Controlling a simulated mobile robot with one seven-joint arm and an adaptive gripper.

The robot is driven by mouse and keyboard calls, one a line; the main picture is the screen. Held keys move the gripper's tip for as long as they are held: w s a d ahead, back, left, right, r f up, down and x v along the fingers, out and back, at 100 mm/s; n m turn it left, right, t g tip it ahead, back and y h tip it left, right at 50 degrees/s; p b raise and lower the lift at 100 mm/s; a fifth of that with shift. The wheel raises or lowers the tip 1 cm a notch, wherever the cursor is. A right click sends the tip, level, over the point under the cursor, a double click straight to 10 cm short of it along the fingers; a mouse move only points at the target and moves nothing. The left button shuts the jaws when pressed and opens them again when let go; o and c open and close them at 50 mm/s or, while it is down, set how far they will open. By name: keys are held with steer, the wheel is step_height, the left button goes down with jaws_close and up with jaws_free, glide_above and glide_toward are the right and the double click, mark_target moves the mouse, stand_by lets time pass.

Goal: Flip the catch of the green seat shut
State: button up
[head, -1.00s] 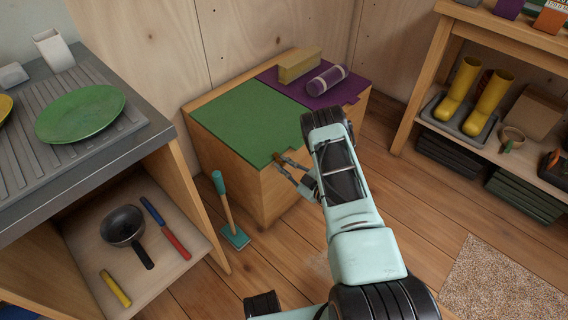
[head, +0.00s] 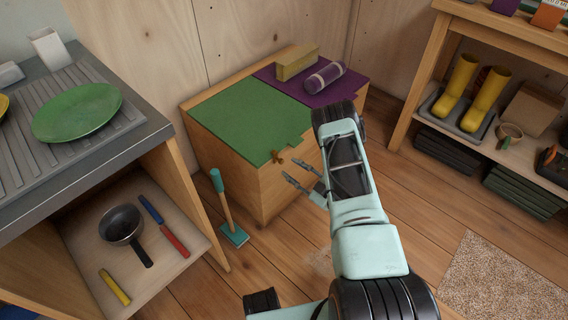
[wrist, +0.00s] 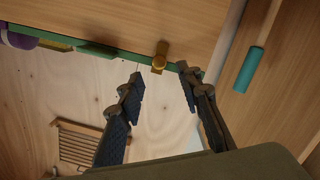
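The green seat (head: 243,117) is the left lid on top of a wooden bench box. Its catch (head: 278,157), a small brown piece, sits at the seat's front edge. In the wrist view the orange-brown catch (wrist: 160,58) lies across the thin green edge of the seat (wrist: 110,52). My gripper (head: 291,171) is just in front of and below the catch, apart from it. In the wrist view the gripper (wrist: 160,73) is open and empty, with the catch just beyond the gap between its fingertips. Whether the catch is fully turned I cannot tell.
A counter (head: 150,130) stands left, a boot shelf right.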

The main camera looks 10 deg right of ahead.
steer(key=v, duration=0.5)
steer(key=shift+s+d, duration=0.15)
steer(key=shift+s, duration=0.05)
